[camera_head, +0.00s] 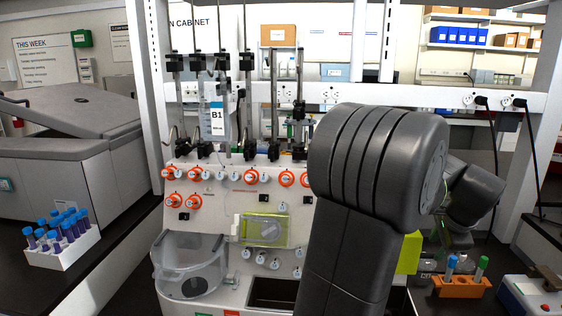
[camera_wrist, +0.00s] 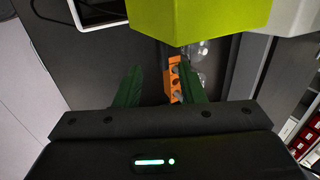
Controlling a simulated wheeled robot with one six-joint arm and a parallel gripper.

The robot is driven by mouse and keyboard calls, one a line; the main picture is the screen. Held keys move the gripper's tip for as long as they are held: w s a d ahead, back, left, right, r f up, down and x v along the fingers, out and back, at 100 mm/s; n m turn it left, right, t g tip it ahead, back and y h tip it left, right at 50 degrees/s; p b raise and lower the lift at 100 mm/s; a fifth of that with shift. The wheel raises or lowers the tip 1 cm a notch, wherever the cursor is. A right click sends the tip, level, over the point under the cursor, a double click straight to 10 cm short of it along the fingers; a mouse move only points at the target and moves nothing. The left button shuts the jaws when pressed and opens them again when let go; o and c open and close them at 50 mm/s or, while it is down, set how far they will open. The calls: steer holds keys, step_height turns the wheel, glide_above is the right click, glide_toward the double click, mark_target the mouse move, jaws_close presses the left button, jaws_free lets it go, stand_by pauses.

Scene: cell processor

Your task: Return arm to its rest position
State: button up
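My dark arm covers the right middle of the head view, bent in front of the bench. In the wrist view my gripper (camera_wrist: 160,88) shows two dark green fingers spread apart with nothing held between them. A yellow-green block (camera_wrist: 195,18) is close beyond the fingers at the top of that view. An orange rack (camera_wrist: 175,80) lies lower, seen through the finger gap. In the head view my gripper is mostly hidden behind my arm. The cell processor (camera_head: 218,210), a pale machine with orange-ringed ports, stands left of my arm.
A B1 bag (camera_head: 217,118) hangs on the processor's poles. An orange tube rack (camera_head: 462,287) and a blue-and-white device (camera_head: 530,296) are at the lower right. A white rack of blue-capped tubes (camera_head: 62,258) and a grey machine (camera_head: 75,140) are at left.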

steer(key=shift+w+r+g+p, duration=0.25)
steer(key=shift+r+g+p, duration=0.35)
steer(key=shift+g+p, duration=0.5)
